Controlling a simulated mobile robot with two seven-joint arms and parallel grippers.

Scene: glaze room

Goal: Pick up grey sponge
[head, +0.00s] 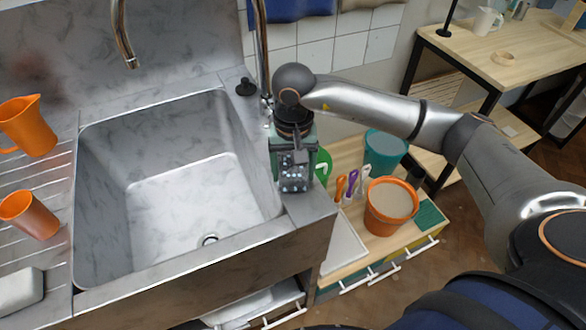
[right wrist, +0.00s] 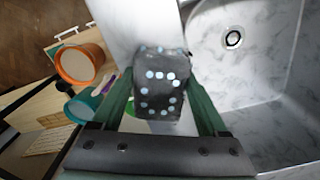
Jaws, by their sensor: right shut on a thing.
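The grey sponge (right wrist: 160,84) is a dark grey block with pale dots, seen between the green fingers of my right gripper in the right wrist view. In the head view the sponge (head: 295,183) shows at the lower end of my right gripper (head: 294,168), over the right rim of the sink. My right gripper points down and is shut on the sponge. I cannot tell whether the sponge touches the rim. My left gripper is not in view.
The steel sink (head: 180,200) is empty. An orange jug (head: 28,125), an orange cup (head: 28,215) and a pale block (head: 18,290) are on the drainboard at left. An orange pot (head: 390,205) and a teal pot (head: 385,150) stand on the low cabinet at right.

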